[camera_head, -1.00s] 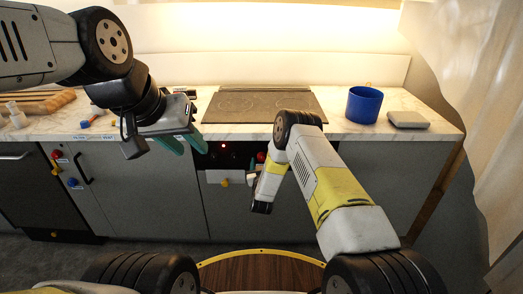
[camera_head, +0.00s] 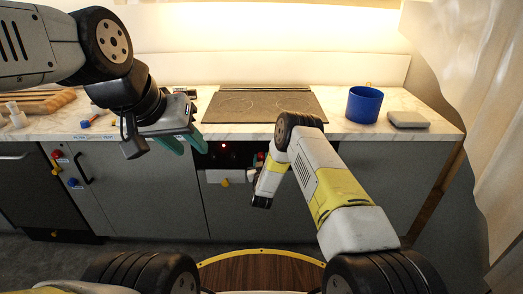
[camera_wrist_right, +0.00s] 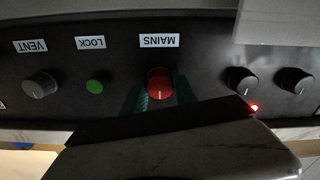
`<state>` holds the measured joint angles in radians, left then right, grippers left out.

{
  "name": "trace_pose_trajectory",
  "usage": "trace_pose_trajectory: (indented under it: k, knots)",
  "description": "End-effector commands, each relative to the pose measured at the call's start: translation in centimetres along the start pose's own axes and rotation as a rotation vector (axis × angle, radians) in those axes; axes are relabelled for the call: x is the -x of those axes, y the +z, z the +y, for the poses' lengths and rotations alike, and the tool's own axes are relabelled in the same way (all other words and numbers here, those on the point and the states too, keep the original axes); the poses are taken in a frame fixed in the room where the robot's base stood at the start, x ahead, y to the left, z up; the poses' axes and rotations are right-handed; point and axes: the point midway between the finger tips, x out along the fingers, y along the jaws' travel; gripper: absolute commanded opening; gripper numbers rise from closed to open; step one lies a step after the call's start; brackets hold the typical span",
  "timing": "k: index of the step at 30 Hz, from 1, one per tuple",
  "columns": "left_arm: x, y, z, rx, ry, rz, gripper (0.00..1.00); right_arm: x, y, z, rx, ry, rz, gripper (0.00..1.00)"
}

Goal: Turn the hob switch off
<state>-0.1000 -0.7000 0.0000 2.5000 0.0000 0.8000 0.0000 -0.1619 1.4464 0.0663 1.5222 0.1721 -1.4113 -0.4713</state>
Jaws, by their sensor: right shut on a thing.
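The black hob control panel (camera_wrist_right: 205,60) appears upside down in the right wrist view. Its red knob (camera_wrist_right: 158,84), labelled MAINS, sits between the green fingers of my right gripper (camera_wrist_right: 160,92), which is shut on it. The knob's white mark points down in that view. A red lamp (camera_wrist_right: 253,107) is lit beside a black knob (camera_wrist_right: 241,79); it also glows in the head view (camera_head: 224,147). The hob (camera_head: 265,105) lies on the counter above. My left gripper (camera_head: 187,147) is open and empty in front of the counter edge.
Another black knob (camera_wrist_right: 294,80), a green LOCK button (camera_wrist_right: 97,84) and a grey VENT knob (camera_wrist_right: 40,84) flank the red one. A wooden board (camera_head: 45,101) lies at left.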

Motion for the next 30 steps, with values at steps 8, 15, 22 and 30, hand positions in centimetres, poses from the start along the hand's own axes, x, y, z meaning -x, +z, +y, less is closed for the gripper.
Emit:
trace_pose_trajectory:
  k: [8,15,22,30]
  knots:
    - [0.0,0.0,0.0,0.0,0.0,0.0,0.36,0.01,0.0,0.03,-0.099,0.0,0.0,0.0]
    - [0.0,0.0,0.0,0.0,0.0,0.0,0.36,0.0,0.02,0.09,-0.292,0.001,0.0,0.0]
    - [0.0,0.0,0.0,0.0,0.0,0.0,0.36,0.0,0.03,0.13,-0.512,0.002,0.0,0.0]
    - [0.0,0.0,0.0,0.0,0.0,0.0,0.36,0.0,0.03,0.11,-0.769,0.001,0.0,0.0]
